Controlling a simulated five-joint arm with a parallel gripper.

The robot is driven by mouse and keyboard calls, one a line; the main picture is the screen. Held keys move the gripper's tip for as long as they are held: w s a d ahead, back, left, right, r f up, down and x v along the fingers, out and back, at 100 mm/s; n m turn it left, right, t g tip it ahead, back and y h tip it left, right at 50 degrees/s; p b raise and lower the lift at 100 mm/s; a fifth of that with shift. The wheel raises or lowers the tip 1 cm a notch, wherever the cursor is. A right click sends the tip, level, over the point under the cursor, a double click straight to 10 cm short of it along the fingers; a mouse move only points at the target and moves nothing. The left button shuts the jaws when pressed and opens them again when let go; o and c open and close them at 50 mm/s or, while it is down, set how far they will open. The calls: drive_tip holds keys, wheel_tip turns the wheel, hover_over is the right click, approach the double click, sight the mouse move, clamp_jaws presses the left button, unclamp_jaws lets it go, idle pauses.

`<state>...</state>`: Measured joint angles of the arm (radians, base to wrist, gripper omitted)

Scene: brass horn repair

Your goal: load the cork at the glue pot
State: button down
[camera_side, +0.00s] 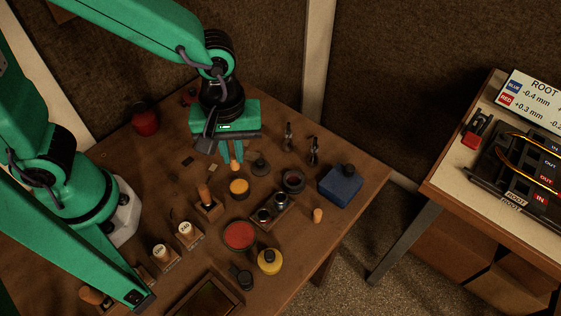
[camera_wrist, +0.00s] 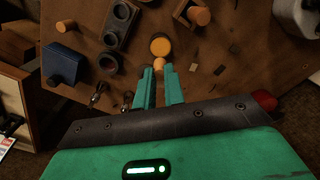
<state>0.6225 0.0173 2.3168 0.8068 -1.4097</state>
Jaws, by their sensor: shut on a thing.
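My gripper (camera_side: 232,164) is shut on a small orange-tan cork (camera_side: 236,166), which sticks out below the teal fingertips. In the wrist view the cork (camera_wrist: 159,63) shows between the ends of the two fingers. An amber-topped round pot (camera_side: 239,187), which looks like the glue pot, stands on the table just in front of the cork in the side view. In the wrist view this pot (camera_wrist: 160,46) lies straight beyond the fingertips. The cork appears close to the pot, but I cannot tell whether they touch. The cork's lower end is hard to make out.
A dark lid-like piece (camera_side: 260,166) stands right of the pot. A wooden block with a handle (camera_side: 208,202), a red-filled dish (camera_side: 239,236), a yellow-topped jar (camera_side: 269,261) and a blue box (camera_side: 341,185) stand around. Another cork (camera_side: 318,215) sits near the table's right edge.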

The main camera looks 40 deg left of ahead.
sight(236, 169)
drive_tip(key=shift+f, duration=0.15)
drive_tip(key=shift+f, duration=2.8)
drive_tip(key=shift+f, duration=0.5)
drive_tip(key=shift+r, duration=0.15)
drive_tip(key=shift+r, duration=3.4)
drive_tip(key=shift+w, duration=0.2)
drive_tip(key=w+a+r+m, duration=0.4)
drive_tip(key=w+a, duration=0.3)
drive_tip(key=a, duration=0.1)
drive_tip(key=w+a+r+m, duration=0.3)
drive_tip(key=w+a+m, duration=0.2)
drive_tip(key=w+a, duration=0.3)
drive_tip(key=shift+w+a+r, duration=0.3)
drive_tip(key=shift+a+r, duration=0.1)
drive_tip(key=shift+a, duration=0.35)
